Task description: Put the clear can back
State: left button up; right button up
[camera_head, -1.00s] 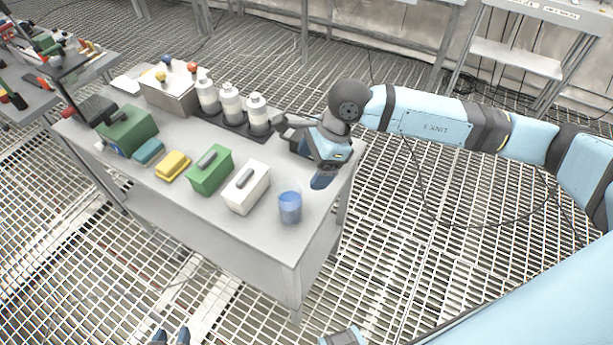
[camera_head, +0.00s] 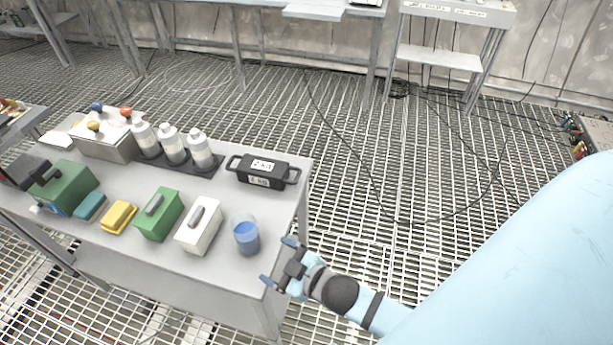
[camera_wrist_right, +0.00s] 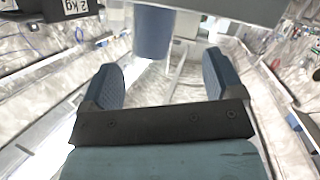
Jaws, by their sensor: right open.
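The clear can (camera_head: 246,235), see-through with blue in its lower part, stands upright on the grey table near its right front corner. My right gripper (camera_head: 276,261) is open and empty, just right of the can at the table's edge, its fingers pointing toward the can. In the right wrist view the can's blue part (camera_wrist_right: 153,32) shows beyond and between the two open fingers (camera_wrist_right: 165,85), apart from them. My left gripper is not in view.
A white box (camera_head: 199,226) with a handle stands left of the can, then a green box (camera_head: 159,214). A black handled weight (camera_head: 263,171) lies behind the can. White bottles (camera_head: 171,147) stand in a dark rack (camera_head: 180,164). The tabletop between can and weight is clear.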

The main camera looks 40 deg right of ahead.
jog(key=s+d+f+m+g+h, duration=0.1)
jog(key=s+d+f+m+g, duration=0.1)
jog(key=s+f, duration=0.5)
jog(key=shift+m+g+h, duration=0.3)
jog(key=shift+m+g, duration=0.4)
jog(key=shift+m, duration=0.5)
jog(key=shift+s, duration=0.1)
notch_tip(320, 180, up, 10)
jog(key=p, duration=1.1)
jog(key=shift+d+r, duration=0.25)
jog(key=shift+d, duration=0.05)
